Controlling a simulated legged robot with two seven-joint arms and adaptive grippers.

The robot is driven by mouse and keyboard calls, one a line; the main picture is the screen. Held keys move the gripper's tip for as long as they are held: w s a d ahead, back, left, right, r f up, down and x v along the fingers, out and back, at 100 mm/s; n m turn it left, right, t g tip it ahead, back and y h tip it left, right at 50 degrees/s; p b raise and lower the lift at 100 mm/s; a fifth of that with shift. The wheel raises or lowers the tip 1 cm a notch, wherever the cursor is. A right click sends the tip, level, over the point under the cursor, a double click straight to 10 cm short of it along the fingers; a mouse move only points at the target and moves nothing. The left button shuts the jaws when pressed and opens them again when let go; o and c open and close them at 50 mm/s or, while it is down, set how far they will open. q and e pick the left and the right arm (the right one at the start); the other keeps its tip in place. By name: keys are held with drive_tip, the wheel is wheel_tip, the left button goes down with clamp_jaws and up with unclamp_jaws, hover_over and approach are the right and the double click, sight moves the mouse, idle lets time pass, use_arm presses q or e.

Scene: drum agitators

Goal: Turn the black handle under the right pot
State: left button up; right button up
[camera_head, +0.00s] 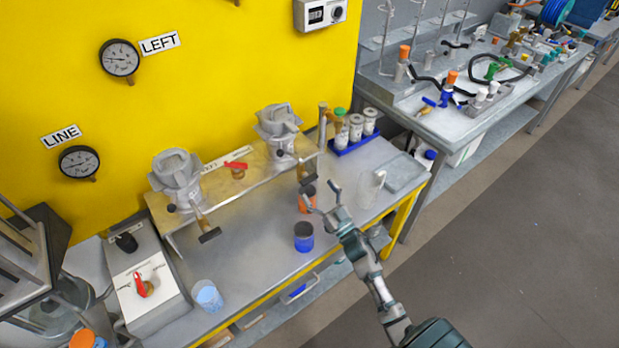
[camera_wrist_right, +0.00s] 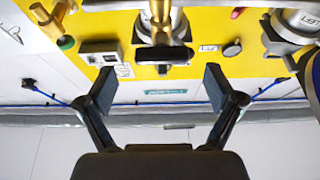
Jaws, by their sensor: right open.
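The right pot (camera_head: 278,128) is a grey vessel on the raised shelf by the yellow wall. Its black handle (camera_head: 307,184) sticks out below it at the shelf's front edge. In the right wrist view the same black handle (camera_wrist_right: 163,54) lies crosswise under a brass valve, ahead of the fingers. My right gripper (camera_head: 322,197) is open and empty, just in front of the handle and apart from it. Its two spread fingers show in the right wrist view (camera_wrist_right: 160,90), with the handle centred beyond the gap. My left gripper is not in view.
The left pot (camera_head: 177,180) has a similar black handle (camera_head: 208,234). A clear cylinder (camera_head: 370,188) and a blue rack of jars (camera_head: 357,143) stand to the right.

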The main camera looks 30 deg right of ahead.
sight(309, 178)
drive_tip(key=x, duration=0.4)
drive_tip(key=shift+w+a+r, duration=0.2)
drive_tip(key=shift+w+a, duration=0.05)
drive_tip(key=shift+w, duration=0.2)
drive_tip(key=shift+c, duration=0.3)
drive_tip(key=shift+d, duration=0.15)
drive_tip(key=c, duration=1.1)
